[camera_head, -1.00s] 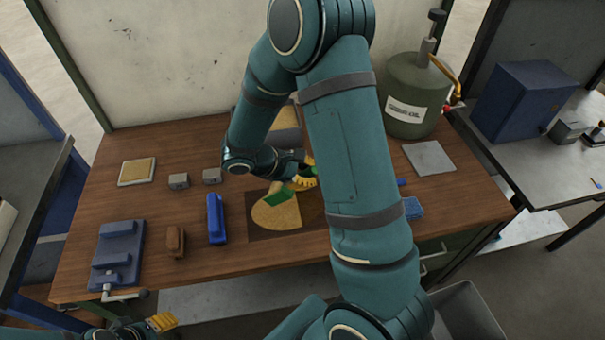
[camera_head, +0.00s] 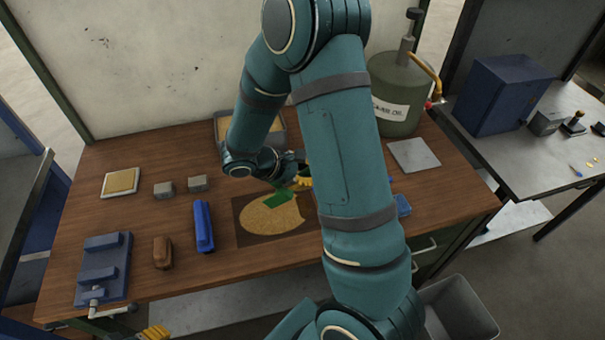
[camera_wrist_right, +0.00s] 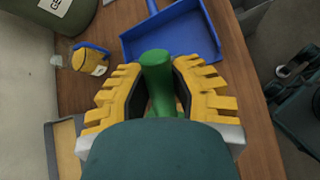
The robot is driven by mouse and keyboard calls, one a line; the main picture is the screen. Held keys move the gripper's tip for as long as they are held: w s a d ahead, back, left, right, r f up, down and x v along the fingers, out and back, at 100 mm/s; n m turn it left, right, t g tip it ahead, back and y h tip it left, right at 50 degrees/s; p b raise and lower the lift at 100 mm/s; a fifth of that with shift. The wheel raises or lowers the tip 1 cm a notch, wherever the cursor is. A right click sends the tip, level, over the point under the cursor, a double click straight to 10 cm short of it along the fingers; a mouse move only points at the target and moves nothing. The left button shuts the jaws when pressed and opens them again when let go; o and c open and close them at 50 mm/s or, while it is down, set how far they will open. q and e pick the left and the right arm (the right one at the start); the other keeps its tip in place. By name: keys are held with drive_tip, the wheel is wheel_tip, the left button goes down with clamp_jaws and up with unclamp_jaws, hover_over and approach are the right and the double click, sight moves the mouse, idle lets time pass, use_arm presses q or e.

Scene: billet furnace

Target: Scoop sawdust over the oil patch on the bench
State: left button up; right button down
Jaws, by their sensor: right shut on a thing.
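My right gripper (camera_head: 301,180) is shut on the green handle (camera_wrist_right: 157,72) of a scoop, which fills the gap between its yellow fingers in the right wrist view. The green scoop (camera_head: 279,198) is tilted low over the far edge of the sawdust (camera_head: 268,220). The tan sawdust lies in a broad rounded layer on a dark patch (camera_head: 240,238) on the wooden bench (camera_head: 140,228). My arm hides the patch's right side. A grey tray (camera_head: 283,127) holding tan material stands behind, partly hidden. My left gripper (camera_head: 154,333) shows only yellow fingertips at the bottom edge.
Left of the patch are a blue brush (camera_head: 203,226), a brown block (camera_head: 162,252) and a blue vise-like fixture (camera_head: 103,267). A green drum (camera_head: 397,95) stands back right. A blue dustpan (camera_wrist_right: 180,35) shows in the right wrist view.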

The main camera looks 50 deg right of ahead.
drive_tip(key=shift+s+d, duration=0.15)
drive_tip(key=shift+d, duration=0.05)
drive_tip(key=shift+s+d, duration=0.3)
drive_tip(key=shift+d, duration=0.25)
drive_tip(key=shift+s+d, duration=0.3)
drive_tip(key=shift+d, duration=0.2)
drive_tip(key=shift+s+d, duration=0.1)
drive_tip(key=shift+d, duration=0.05)
drive_tip(key=shift+s+d+b, duration=0.4)
drive_tip(key=shift+s+d, duration=0.2)
drive_tip(key=shift+d, duration=0.35)
drive_tip(key=shift+s+f, duration=0.1)
drive_tip(key=shift+s+d+f+m+t+y+b, duration=0.3)
drive_tip(key=shift+s+d+f+t+y+b, duration=0.4)
drive_tip(key=shift+b, duration=0.7)
drive_tip(key=shift+s+a+f, duration=0.1)
drive_tip(key=shift+f, duration=0.05)
